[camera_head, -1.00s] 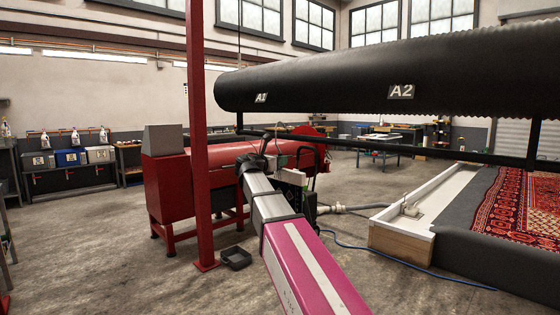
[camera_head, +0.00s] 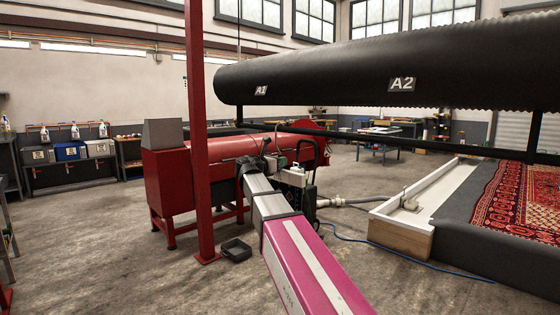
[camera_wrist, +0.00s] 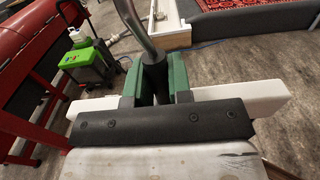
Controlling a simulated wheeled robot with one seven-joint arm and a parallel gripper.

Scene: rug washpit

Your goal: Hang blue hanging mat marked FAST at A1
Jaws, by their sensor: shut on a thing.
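My gripper (camera_wrist: 158,84) has its green-padded fingers shut on the dark lower end (camera_wrist: 153,74) of a curved grey metal tube (camera_wrist: 133,18). The tube rises out of the top of the wrist view; what its far end joins is out of sight. I cannot make out a blue mat or the word FAST in either view. In the head view my arm reaches toward the red machine, and its gripper end is too small to read clearly. The A1 label (camera_head: 261,90) is on the left end of a long black horizontal roller (camera_head: 330,78), above and beyond my arm.
A red post (camera_head: 197,140) stands left of my arm, before the red machine (camera_head: 165,190). A black tray (camera_head: 236,250) lies on the floor. The A2 label (camera_head: 402,84) is further right. A white-edged pit (camera_head: 400,222) and patterned rug (camera_head: 515,205) are at right. A green-black device (camera_wrist: 85,62) stands nearby.

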